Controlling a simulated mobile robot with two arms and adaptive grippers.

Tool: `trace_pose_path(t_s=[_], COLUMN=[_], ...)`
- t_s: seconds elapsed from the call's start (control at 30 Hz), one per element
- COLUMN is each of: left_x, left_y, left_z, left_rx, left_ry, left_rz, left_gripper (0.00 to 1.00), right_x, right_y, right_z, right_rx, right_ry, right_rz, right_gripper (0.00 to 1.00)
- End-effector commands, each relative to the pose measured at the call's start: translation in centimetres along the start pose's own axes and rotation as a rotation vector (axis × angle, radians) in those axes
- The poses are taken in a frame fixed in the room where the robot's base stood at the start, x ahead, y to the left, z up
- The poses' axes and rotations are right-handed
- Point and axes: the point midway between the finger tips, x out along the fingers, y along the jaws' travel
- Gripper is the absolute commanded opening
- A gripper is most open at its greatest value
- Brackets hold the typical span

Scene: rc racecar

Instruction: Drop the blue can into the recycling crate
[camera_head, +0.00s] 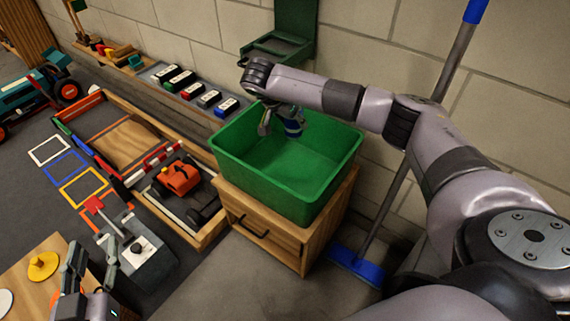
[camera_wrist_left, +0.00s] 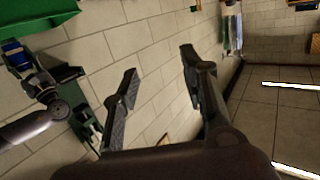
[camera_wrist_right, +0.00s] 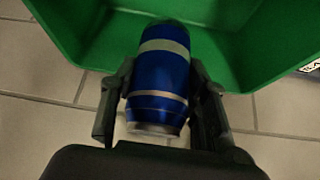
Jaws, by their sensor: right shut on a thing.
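The blue can (camera_wrist_right: 158,85) with pale bands is between the two fingers of my right gripper (camera_wrist_right: 160,90), which is shut on it. In the head view the can (camera_head: 293,124) hangs at my right gripper (camera_head: 280,122), over the back part of the green crate (camera_head: 290,198). The green crate also fills the top of the right wrist view (camera_wrist_right: 80,45), behind the can. The crate looks empty inside. My left gripper (camera_head: 88,270) is at the lower left of the head view, and its fingers (camera_wrist_left: 160,95) stand apart with nothing between them.
The crate stands on a wooden cabinet (camera_head: 262,230) against the block wall. A blue-ended broom (camera_head: 358,265) leans right of it. A wooden-framed play area with an orange vehicle (camera_head: 178,178) lies left. A green bracket (camera_head: 290,30) is on the wall behind.

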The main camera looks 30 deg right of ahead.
Motion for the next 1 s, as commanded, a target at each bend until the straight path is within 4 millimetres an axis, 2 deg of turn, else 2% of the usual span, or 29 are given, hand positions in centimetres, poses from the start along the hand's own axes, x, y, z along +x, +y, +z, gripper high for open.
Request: trace_pose_path(t_s=[0.2,0.47,0.5,0.83,1.0], left_x=[0.13,0.13,0.13,0.12,0.12], left_y=[0.17,0.18,0.18,0.17,0.18], left_z=[-1.11,-1.25,-1.24,-1.23,-1.23], left_rx=[-0.001,-0.001,-0.001,-0.001,-0.001], left_ry=[0.061,0.066,0.066,0.065,0.065], left_rz=[0.004,0.004,0.004,0.004,0.004], left_gripper=[0.40,0.40,0.40,0.40,0.40], right_x=[0.23,0.22,0.22,0.22,0.22], right_y=[0.00,0.00,0.00,0.00,0.00], right_z=[0.15,0.14,0.14,0.14,0.14], right_rx=[0.000,0.000,0.000,0.000,0.000], right_ry=[0.000,0.000,0.000,0.000,0.000], right_rz=[0.000,0.000,0.000,0.000,0.000], right_gripper=[0.29,0.29,0.42,0.64,0.65])
